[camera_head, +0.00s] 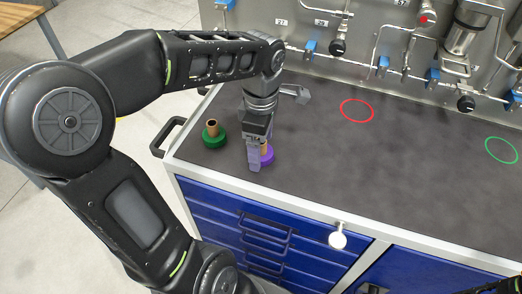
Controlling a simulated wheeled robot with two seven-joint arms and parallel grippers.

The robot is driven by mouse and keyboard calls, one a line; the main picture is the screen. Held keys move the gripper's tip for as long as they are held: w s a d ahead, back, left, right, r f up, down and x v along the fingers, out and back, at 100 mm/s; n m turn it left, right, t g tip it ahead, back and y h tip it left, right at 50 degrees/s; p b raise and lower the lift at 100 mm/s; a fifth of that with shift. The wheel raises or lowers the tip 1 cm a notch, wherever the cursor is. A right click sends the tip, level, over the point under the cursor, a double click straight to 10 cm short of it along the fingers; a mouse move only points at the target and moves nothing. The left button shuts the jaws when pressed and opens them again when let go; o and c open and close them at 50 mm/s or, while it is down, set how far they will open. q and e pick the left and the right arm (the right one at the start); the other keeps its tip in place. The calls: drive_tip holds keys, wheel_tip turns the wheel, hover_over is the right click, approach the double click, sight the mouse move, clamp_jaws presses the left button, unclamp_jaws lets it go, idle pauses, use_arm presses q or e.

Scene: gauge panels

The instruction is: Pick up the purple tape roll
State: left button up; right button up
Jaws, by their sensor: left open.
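The purple tape roll (267,157) lies on the dark worktop near its front left edge, with a tan core standing up from it. My left gripper (256,160) is open and right at the roll, its fingers covering the roll's left part. I cannot tell whether the fingers touch it or stand around the core. No finger of my right gripper shows clearly; only a dark piece of that arm is at the bottom right corner.
A green tape roll (214,137) with a tan core stands just left of the gripper. A red ring (357,111) and a green ring (501,150) mark the worktop (400,180), which is clear at centre and right. A gauge panel (365,60) with pipes and blue valves rises behind.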

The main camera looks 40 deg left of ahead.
use_arm(q)
drive_tip(key=c, duration=1.5)
drive_tip(key=shift+o, duration=0.2)
drive_tip(key=shift+r, duration=0.15)
wheel_tip(320, 180, up, 10)
drive_tip(key=shift+f+p, duration=0.1)
drive_tip(key=shift+p, duration=0.4)
